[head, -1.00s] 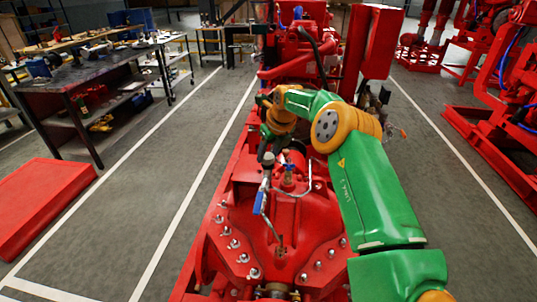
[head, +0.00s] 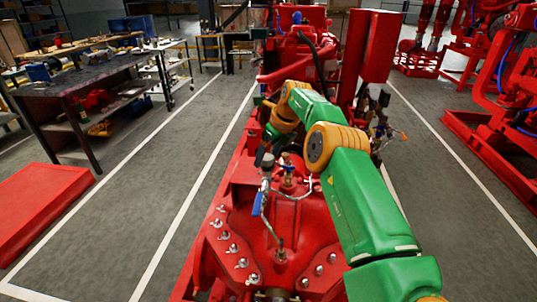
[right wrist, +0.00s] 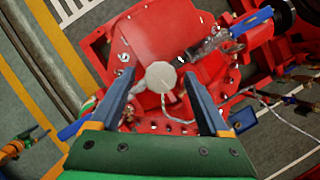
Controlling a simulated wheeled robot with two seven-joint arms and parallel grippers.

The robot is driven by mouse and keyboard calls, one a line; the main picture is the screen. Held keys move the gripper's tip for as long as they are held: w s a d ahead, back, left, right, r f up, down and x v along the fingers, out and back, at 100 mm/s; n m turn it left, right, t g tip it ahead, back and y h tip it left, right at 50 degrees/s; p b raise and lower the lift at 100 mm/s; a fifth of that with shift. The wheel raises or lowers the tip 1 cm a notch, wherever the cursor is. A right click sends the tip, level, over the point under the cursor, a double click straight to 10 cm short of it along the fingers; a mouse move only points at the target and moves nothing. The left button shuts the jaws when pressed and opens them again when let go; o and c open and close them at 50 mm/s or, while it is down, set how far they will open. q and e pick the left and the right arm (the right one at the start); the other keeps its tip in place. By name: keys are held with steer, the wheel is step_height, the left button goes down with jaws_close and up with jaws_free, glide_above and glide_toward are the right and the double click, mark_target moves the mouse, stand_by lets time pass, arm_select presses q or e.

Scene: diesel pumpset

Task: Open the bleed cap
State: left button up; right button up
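The bleed cap, a pale grey many-sided cap (right wrist: 160,76), shows between my right fingers in the right wrist view. In the head view a grey top (head: 267,160), which looks like this cap, stands above a valve with a blue lever (head: 258,203). My right gripper (right wrist: 158,74) is open, with a finger on each side of the cap and a visible gap to each. I cannot tell how far the fingertips are above the cap. In the head view the right gripper (head: 264,150) is partly hidden by my wrist.
The red pump body (head: 240,240) with several bolts lies under the valve. A brass valve (head: 287,170) and a thin silver line stand close to the right. A workbench (head: 85,75) with tools is at the left.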

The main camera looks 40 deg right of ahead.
steer(key=b+v, duration=0.1)
steer(key=v, duration=0.6)
